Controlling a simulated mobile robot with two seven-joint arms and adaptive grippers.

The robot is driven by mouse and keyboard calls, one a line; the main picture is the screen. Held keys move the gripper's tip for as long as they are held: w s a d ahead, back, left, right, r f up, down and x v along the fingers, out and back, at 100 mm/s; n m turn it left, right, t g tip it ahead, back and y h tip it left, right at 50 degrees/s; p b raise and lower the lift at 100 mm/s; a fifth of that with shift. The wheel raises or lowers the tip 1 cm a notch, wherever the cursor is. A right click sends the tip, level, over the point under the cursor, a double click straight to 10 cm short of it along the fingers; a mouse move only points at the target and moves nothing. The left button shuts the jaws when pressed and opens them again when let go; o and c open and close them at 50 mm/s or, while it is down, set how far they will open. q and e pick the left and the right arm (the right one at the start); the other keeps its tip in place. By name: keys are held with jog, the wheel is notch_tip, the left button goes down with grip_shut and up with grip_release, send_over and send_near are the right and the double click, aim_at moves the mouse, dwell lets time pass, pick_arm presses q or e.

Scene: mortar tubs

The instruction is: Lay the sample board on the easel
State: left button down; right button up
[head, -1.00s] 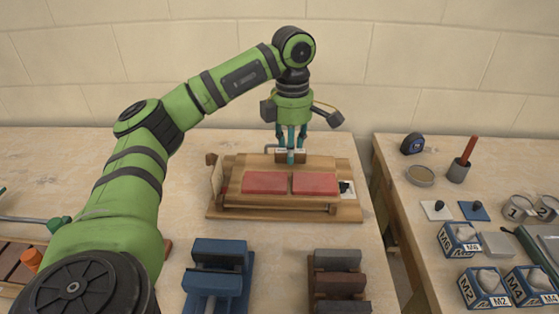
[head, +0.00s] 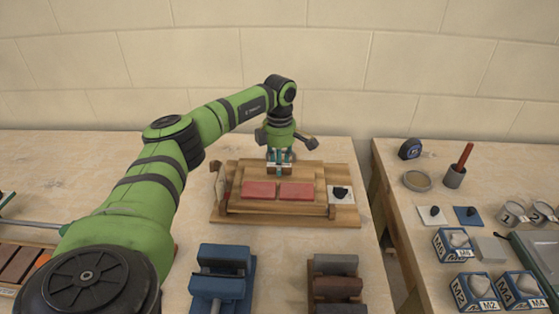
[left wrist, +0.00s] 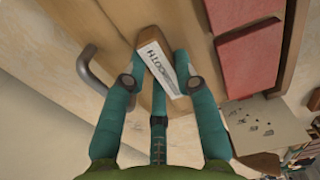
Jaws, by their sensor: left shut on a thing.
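The sample board (head: 312,176) is a wooden board with two red bricks (head: 259,190) side by side. It lies flat over the wider wooden easel (head: 343,214); I cannot tell whether they touch all round. My left gripper (head: 279,160) points down at the board's back edge. In the left wrist view, the left gripper (left wrist: 160,78) is shut on a wooden grip block (left wrist: 146,38) with a white printed label. The block's join to the board is partly hidden. My right gripper is not in view.
A gap separates the right table (head: 398,160).

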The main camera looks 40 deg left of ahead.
pick_arm(q)
jog(key=shift+d+f, duration=0.1)
jog(key=c, duration=1.2)
grip_release()
jog(key=shift+f, duration=0.1)
jog(key=shift+o, duration=1.2)
jog(key=shift+r, duration=0.5)
notch_tip(320, 180, up, 11)
jog(key=b, duration=0.2)
jog(key=shift+r, duration=0.2)
